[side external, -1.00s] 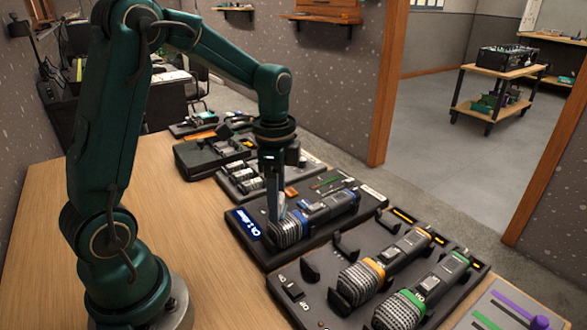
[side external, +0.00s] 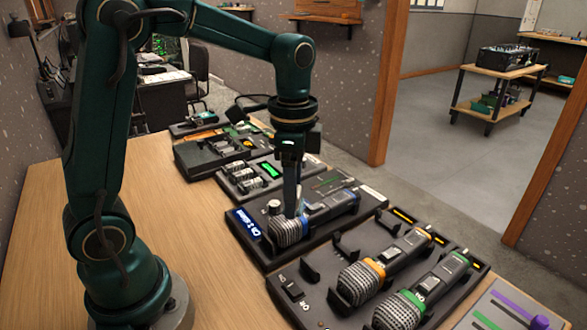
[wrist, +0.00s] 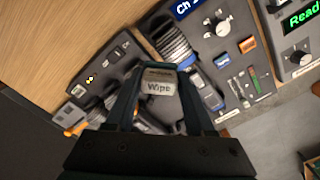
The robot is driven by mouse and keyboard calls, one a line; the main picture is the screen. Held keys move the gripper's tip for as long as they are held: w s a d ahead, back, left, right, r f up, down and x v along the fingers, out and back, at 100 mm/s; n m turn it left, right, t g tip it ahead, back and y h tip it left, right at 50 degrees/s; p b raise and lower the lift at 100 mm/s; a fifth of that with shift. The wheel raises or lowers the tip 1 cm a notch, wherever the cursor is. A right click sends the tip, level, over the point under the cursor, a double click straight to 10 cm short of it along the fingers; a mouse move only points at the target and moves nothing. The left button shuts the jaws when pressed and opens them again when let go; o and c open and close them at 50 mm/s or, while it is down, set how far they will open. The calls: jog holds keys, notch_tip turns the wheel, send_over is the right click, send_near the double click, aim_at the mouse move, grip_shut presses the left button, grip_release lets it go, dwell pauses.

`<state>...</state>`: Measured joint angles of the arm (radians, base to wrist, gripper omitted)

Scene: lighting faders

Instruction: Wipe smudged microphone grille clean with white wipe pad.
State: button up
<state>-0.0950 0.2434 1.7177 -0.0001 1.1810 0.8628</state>
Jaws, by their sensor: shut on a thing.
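The blue-banded microphone (side external: 330,205) lies in its cradle, with its grey mesh grille (side external: 288,232) at the left end. The grille also shows in the wrist view (wrist: 172,43). My gripper (side external: 293,211) points down over the grille end near the blue band. It is shut on the white wipe pad (wrist: 158,87), which reads "Wipe" in the wrist view. The pad is mostly hidden by the fingers in the side view, and I cannot tell whether it touches the grille. Smudges are too small to make out.
Orange-banded (side external: 362,282) and green-banded (side external: 400,308) microphones lie on a nearer panel (side external: 300,312). A blue "Ch 1" display (side external: 247,224) and a knob (side external: 273,207) flank the grille. A lit green display (side external: 270,170) is behind. The wooden tabletop (side external: 170,215) is clear at left.

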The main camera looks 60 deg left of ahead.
jog(key=shift+r, duration=1.75)
